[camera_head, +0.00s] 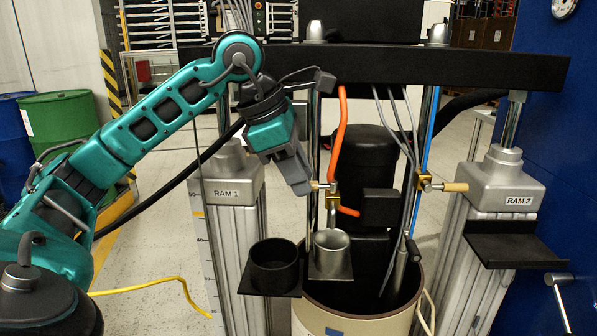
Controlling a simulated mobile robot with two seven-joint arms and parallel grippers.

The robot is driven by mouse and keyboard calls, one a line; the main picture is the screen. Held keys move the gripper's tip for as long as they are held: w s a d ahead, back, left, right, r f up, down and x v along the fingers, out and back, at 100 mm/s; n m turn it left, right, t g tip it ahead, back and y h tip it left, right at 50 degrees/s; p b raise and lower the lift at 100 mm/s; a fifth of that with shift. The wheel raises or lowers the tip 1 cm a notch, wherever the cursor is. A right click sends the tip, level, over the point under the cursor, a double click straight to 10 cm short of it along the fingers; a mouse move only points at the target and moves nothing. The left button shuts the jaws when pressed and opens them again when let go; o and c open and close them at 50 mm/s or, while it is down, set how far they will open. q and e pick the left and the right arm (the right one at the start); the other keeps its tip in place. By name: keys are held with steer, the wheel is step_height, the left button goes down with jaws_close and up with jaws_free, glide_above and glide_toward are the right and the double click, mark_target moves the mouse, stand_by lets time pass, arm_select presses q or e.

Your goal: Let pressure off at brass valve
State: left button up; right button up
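A small brass valve (332,190) with a tan handle pointing left sits on the pump's left side, beside the orange hose. A second brass valve (428,183) with a tan handle pointing right sits on the right side, near the blue line. My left gripper (303,187) reaches in from the left and angles down, its grey fingertips right beside the left valve's handle. I see the fingers from the side, so their gap is hidden, and I cannot tell whether they touch the handle. My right gripper is not in view.
Columns RAM 1 (226,193) and RAM 2 (513,200) flank the black pump (362,155) under a black crossbeam (390,65). A black cup (274,268) and a metal cup (331,252) stand above the open drum (352,322). An orange hose (338,130) hangs close to the left valve.

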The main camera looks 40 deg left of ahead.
arm_select(q)
steer(key=shift+o, duration=0.9)
steer(key=p+v, duration=0.4)
steer(key=v, duration=0.9)
